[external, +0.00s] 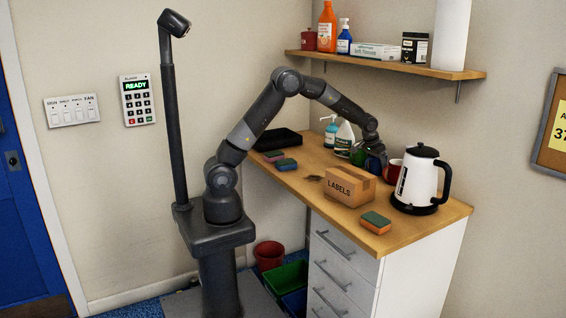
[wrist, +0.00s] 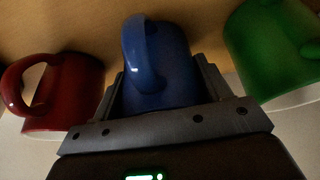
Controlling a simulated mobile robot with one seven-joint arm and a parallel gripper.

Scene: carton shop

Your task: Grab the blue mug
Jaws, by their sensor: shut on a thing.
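The blue mug (wrist: 172,70) is in the middle of the wrist view, its handle toward me. My gripper (wrist: 160,95) is shut on it, with a finger on each side of its body. In the external view my gripper (external: 372,150) is low over the back of the wooden counter, and the blue mug (external: 375,163) shows only in part below it. I cannot tell whether the mug touches the counter.
A red mug (wrist: 65,88) is left and a green mug (wrist: 275,50) right in the wrist view, both close to my gripper. A white kettle (external: 416,181), a labels carton (external: 349,186) and bottles (external: 344,139) stand around on the counter (external: 300,180). A shelf (external: 400,66) hangs above.

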